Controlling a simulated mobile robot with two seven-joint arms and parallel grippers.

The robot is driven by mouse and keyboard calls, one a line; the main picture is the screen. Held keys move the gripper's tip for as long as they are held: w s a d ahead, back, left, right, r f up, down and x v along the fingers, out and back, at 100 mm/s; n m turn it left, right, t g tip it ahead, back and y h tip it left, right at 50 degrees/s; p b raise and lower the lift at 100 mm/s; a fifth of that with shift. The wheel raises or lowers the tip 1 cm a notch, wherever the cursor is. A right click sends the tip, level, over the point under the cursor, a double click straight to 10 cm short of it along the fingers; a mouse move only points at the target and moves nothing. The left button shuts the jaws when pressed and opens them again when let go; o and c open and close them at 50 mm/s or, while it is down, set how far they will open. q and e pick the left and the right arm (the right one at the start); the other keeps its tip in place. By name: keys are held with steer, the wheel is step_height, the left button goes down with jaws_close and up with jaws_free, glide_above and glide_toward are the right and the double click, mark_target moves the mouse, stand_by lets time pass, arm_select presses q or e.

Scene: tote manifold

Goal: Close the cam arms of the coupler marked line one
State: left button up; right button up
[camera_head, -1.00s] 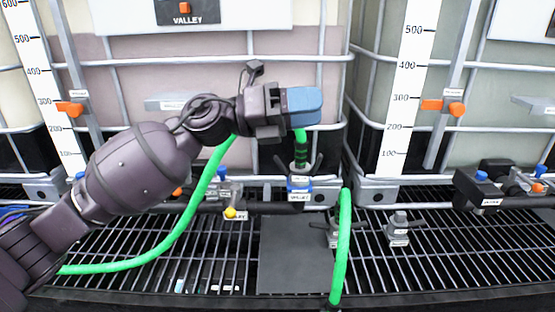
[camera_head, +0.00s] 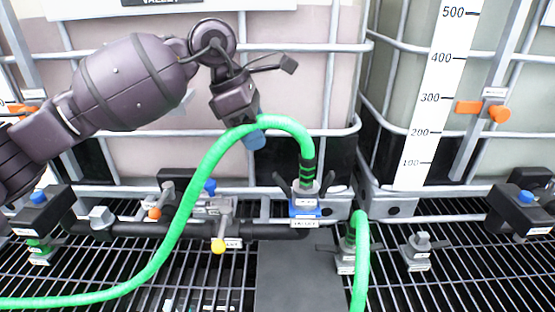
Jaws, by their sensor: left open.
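A grey coupler (camera_head: 306,190) on the end of a green hose (camera_head: 205,170) sits upright on a blue-banded fitting (camera_head: 304,208) in the middle. Its dark cam arms stick out to both sides and slant upward. The label below it is too small to read surely, so I cannot tell if it is line one. My left gripper (camera_head: 254,138) is open and points down, up and left of this coupler, clear of its arms. The hose crosses in front of its blue fingertips and partly hides them; I cannot tell if they touch. My right gripper is out of view.
A second green hose (camera_head: 361,270) meets a lower coupler (camera_head: 345,262) with dark arms. A grey capped fitting (camera_head: 417,250) stands to its right. Caged totes stand behind; a dark plate (camera_head: 297,280) lies on the grating.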

mark_target(277, 174)
arm_select(q)
steer(key=x, duration=0.4)
steer(key=shift+s+f, duration=0.15)
steer(key=shift+f, duration=0.1)
steer(key=x, duration=0.5)
steer(key=shift+b, duration=0.35)
steer(key=shift+d+f, duration=0.3)
steer(key=shift+f, duration=0.25)
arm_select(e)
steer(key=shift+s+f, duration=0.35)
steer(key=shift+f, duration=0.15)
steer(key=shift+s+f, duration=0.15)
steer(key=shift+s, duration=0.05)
